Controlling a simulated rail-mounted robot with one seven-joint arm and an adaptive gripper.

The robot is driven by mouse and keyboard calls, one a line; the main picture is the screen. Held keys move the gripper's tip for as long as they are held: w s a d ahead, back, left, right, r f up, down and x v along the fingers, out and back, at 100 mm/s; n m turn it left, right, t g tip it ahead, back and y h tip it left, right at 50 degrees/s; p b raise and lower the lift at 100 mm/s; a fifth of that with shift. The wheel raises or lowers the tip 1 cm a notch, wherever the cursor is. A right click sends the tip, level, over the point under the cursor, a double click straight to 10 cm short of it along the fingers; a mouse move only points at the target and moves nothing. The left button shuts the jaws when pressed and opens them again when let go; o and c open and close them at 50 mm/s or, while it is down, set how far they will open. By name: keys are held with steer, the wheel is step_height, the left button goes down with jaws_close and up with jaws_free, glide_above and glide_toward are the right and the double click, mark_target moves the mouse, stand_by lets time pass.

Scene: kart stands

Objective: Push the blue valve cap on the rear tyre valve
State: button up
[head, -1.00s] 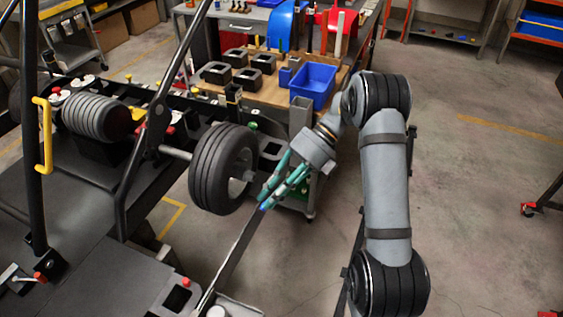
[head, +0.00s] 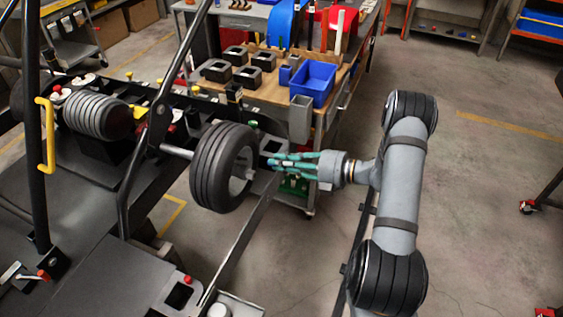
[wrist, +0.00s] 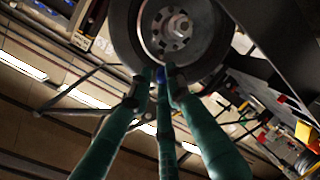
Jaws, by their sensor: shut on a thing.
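The rear tyre (head: 222,167) is a black ribbed wheel on the kart's axle at the centre left. In the wrist view the tyre (wrist: 128,38) and its grey hub fill the top. My gripper (head: 271,163), with green fingers, points left towards the wheel's outer side, with a small gap to the hub. In the wrist view my gripper (wrist: 160,70) is shut on the small blue valve cap (wrist: 160,74), which shows between the fingertips below the hub. The fingers partly hide the cap. I cannot make out the tyre valve.
A long grey rail (head: 243,238) runs beneath my gripper. A workbench (head: 262,93) with black holders and a blue bin (head: 313,82) stands behind. The kart stand (head: 85,262) fills the left. Open floor (head: 480,200) lies to the right.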

steer(key=shift+m, duration=0.6)
steer(key=x, duration=0.5)
steer(key=shift+w+a+f, duration=0.1)
steer(key=shift+w+a, duration=0.1)
steer(key=shift+a, duration=0.1)
steer(key=shift+m+p, duration=0.4)
steer(key=shift+p, duration=0.3)
stand_by(1.1)
steer(key=shift+x, duration=1.4)
steer(key=o, duration=0.8)
